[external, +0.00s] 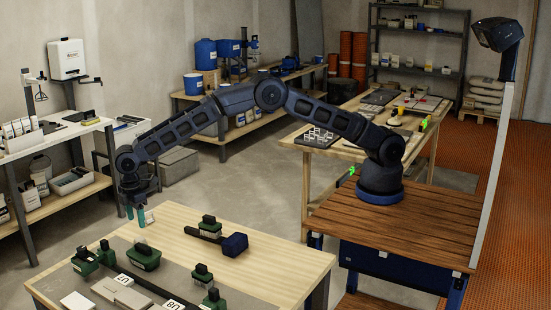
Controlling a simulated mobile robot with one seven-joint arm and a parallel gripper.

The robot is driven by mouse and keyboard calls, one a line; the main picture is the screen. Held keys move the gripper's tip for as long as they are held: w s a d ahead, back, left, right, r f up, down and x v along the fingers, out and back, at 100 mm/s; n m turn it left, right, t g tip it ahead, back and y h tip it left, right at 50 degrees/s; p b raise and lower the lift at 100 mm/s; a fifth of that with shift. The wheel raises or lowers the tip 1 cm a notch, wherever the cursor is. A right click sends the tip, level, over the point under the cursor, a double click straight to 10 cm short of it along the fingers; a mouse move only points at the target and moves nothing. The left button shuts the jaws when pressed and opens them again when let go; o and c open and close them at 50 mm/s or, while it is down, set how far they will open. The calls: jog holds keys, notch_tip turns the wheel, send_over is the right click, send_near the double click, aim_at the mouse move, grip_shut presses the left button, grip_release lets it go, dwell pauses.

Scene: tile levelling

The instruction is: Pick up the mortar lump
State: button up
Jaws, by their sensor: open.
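My gripper (136,214) hangs over the back left of the light wood table (285,268), its teal fingers pointing down. It is open and above the tabletop. A small pale piece (150,217) shows right beside the fingers; I cannot tell if it is part of my gripper or a separate thing. I cannot make out the mortar lump for certain. Pale grey flat pieces (108,287) lie at the table's front, below my gripper in the picture.
Several green blocks with black tops, one of them (144,257) below my gripper, stand on the table. A dark blue block (235,243) sits at the end of a dark strip. The table's right part is bare. A second workbench (350,140) stands behind.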

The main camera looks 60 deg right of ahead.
aim_at(139, 239)
jog(key=shift+f, duration=4.4)
jog(key=c, duration=1.1)
